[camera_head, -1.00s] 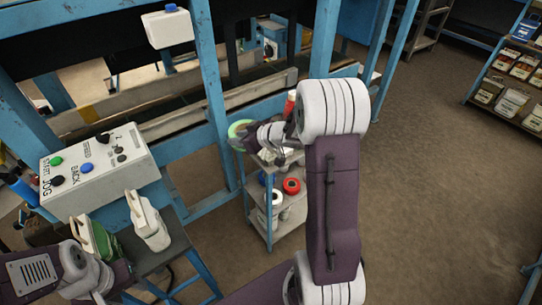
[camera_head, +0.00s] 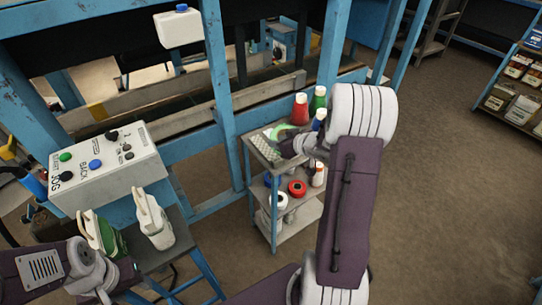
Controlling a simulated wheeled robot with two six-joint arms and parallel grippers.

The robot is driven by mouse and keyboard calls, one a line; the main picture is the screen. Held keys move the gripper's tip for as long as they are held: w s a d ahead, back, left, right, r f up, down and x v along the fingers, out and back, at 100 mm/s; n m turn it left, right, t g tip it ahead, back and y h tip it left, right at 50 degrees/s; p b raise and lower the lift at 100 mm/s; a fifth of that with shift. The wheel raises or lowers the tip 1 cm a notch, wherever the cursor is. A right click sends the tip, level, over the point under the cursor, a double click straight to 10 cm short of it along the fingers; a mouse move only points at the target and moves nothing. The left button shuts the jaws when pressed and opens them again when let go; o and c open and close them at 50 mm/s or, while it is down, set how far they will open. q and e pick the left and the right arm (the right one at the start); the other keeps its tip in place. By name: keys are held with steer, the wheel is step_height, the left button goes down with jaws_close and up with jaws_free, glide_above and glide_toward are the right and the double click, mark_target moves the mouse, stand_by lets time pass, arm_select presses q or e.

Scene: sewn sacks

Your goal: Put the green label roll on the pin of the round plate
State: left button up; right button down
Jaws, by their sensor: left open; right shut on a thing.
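The green label roll (camera_head: 281,131) is a pale green ring above the top of the small cart. My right gripper (camera_head: 291,147) is shut on it at its near side; my own wrist partly hides the jaws. I cannot make out the round plate or its pin; my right arm covers part of the cart's top. My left gripper (camera_head: 106,288) is open and empty at the lower left, near the table with the sewing machines and far from the roll.
A control box (camera_head: 108,168) and a white sewing machine (camera_head: 152,219) stand left. Blue posts (camera_head: 220,90) rise behind.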

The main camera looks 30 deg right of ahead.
mark_target(273, 150)
steer(key=w+f, duration=0.1)
steer(key=f, duration=0.1)
steer(key=w+a+f+b, duration=0.1)
steer(key=f, duration=0.1)
steer(key=w+f+b, duration=0.1)
steer(key=f, duration=0.1)
steer(key=shift+w+a+f, duration=0.1)
steer(key=shift+w+a, duration=0.1)
steer(key=shift+a, duration=0.2)
steer(key=shift+w+f, duration=0.1)
steer(key=c, duration=1.1)
jaws_free()
